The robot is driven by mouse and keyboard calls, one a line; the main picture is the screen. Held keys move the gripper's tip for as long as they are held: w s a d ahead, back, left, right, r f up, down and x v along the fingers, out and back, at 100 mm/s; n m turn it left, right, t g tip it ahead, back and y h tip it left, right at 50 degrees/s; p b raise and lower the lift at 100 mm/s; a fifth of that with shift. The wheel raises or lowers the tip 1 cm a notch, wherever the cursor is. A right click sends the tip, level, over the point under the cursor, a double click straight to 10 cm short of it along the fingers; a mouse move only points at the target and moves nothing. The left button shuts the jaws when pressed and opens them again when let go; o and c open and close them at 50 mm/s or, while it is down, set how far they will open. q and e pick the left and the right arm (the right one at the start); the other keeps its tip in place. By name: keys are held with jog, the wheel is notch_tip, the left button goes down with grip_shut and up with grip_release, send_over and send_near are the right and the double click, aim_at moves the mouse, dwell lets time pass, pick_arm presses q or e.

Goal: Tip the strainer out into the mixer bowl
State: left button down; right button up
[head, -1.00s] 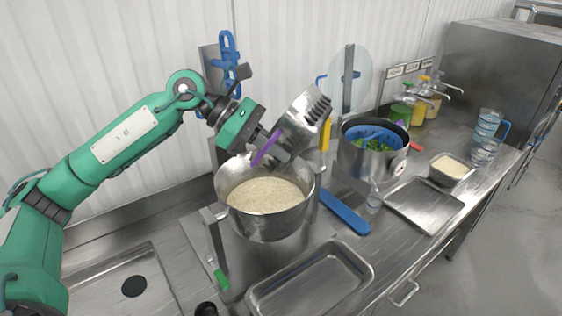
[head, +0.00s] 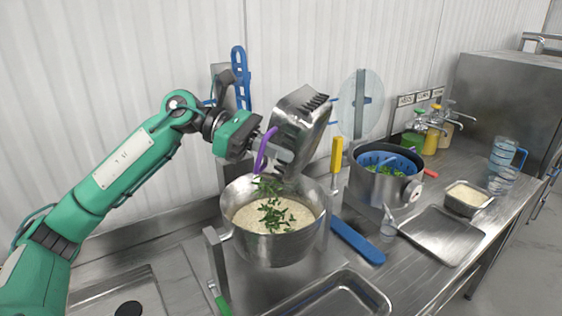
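The metal strainer (head: 303,112) with a purple handle is tipped steeply over the mixer bowl (head: 262,250). My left gripper (head: 262,143) is shut on the strainer at its handle side, above the bowl's back rim. The mixer bowl is steel and holds pale rice. Green leaves (head: 275,213) lie in a heap on the middle of the rice, and more leaves hang in the air below the strainer's lower edge. The strainer's inside is mostly hidden. My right gripper is out of view.
To the right stand a steel pot (head: 380,188) with a blue-rimmed insert holding greens, a small rice pan (head: 466,198) and clear stacked containers (head: 503,160). Empty trays (head: 440,235) lie on the counter. A blue-handled tool (head: 357,241) lies beside the bowl.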

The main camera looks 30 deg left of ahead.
pick_arm(q)
jog(key=shift+a+r+h+b, duration=0.2)
jog(key=shift+a+h+b, duration=0.55)
jog(key=shift+b, duration=1.1)
jog(key=shift+r+h+b, duration=0.1)
jog(key=shift+h+b, duration=0.35)
jog(key=shift+b, duration=0.15)
jog(key=shift+a+r+b, duration=0.15)
jog(key=shift+b, duration=0.25)
jog(key=shift+a+r+h+b, duration=0.15)
jog(key=shift+a+h+b, duration=0.15)
jog(key=shift+h+b, duration=0.4)
jog(key=shift+r, duration=0.1)
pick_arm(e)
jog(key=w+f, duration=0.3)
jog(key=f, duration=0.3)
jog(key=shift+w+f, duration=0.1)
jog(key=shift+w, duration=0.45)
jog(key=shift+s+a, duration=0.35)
